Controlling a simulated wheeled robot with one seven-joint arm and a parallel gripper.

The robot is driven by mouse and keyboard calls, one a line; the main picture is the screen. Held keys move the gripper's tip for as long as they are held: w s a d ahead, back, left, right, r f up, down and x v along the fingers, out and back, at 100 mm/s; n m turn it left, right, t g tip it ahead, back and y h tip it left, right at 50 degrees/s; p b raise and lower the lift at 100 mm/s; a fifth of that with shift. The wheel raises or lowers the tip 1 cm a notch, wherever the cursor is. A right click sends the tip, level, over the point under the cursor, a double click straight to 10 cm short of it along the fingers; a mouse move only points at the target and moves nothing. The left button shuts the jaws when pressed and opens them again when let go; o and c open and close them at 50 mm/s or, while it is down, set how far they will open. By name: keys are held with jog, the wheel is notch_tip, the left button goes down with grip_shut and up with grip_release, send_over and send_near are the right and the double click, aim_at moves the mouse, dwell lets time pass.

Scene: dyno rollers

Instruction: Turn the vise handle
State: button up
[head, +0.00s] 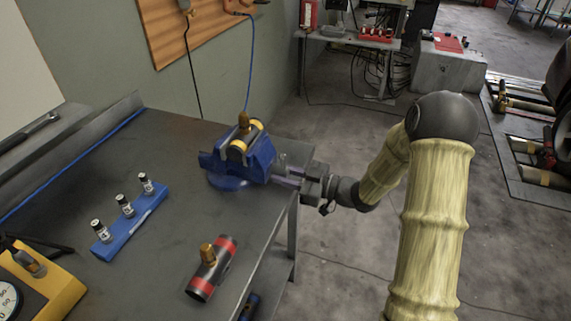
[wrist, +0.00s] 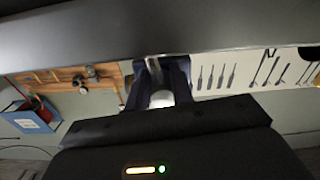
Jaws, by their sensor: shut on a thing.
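The blue vise (head: 261,160) stands on the bench near its right edge, with a yellow-and-black cylinder (head: 239,146) with a brass fitting held in its jaws. My gripper (head: 283,177) reaches in from the right, at the handle side of the vise. In the wrist view its dark fingers (wrist: 160,84) are closed around a small pale grey piece (wrist: 161,99), which looks like part of the vise handle. The handle is mostly hidden by the fingers in the head view, so its angle is not clear.
A red-and-black cylinder (head: 212,268) lies on the bench in front of the vise. A blue rack (head: 130,236) with small bottles and a yellow instrument (head: 62,291) stand to the left. The pegboard wall is behind. Floor is open right of the bench.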

jog(key=shift+s+m+p, duration=0.15)
jog(key=shift+m+p, duration=1.3)
jog(key=shift+m, duration=0.15)
jog(key=o, duration=1)
jog(key=b+v, duration=0.1)
jog(key=v, duration=1.6)
jog(key=shift+s+d+r, duration=0.1)
jog(key=shift+d, duration=0.15)
jog(key=shift+a, duration=0.1)
